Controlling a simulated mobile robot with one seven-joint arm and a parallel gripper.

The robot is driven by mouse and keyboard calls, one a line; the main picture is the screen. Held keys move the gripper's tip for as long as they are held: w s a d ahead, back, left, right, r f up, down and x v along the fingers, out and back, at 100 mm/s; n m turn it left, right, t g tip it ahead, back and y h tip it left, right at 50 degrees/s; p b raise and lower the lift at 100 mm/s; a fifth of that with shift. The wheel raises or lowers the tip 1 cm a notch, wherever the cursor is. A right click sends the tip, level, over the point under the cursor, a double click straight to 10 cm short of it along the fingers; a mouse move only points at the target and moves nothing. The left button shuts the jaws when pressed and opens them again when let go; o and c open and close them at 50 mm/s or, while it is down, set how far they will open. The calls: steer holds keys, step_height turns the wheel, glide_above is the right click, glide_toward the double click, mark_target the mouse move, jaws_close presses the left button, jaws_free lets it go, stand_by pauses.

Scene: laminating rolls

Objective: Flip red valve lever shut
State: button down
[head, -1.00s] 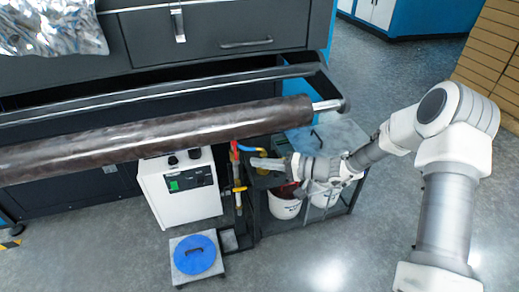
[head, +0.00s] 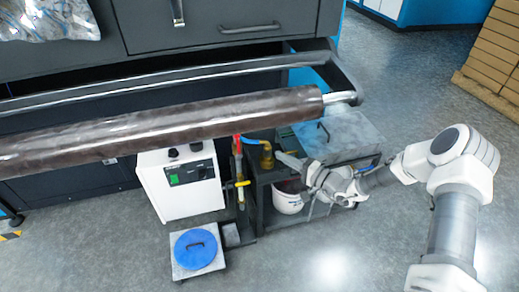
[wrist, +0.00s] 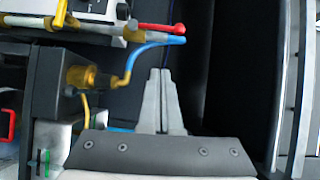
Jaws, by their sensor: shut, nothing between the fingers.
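The red valve lever (head: 237,141) is at the top of a brass-yellow pipe (head: 239,170), just below the dark roll. In the wrist view the red lever (wrist: 160,28) lies nearly level, with its tip pointing right, just above a blue hose (wrist: 150,46). My gripper (head: 278,154) is to the right of the lever in the head view, beside a brass fitting (head: 267,156). In the wrist view my gripper (wrist: 166,72) has its two fingers together and empty. Its tips are below the lever and apart from it in that picture.
A long dark roll (head: 170,125) spans above the valve. A white box (head: 182,185) stands left of the pipe. A dark cart (head: 262,205) with a white bucket (head: 288,203) is below my gripper. A yellow handle (head: 243,183) sticks out lower on the pipe.

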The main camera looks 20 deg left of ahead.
mark_target(238, 146)
steer(key=s+a+b+x, duration=0.1)
steer(key=s+b+x, duration=0.1)
steer(key=x, duration=1)
steer(key=shift+s+a+b, duration=0.2)
steer(key=shift+a+b, duration=0.15)
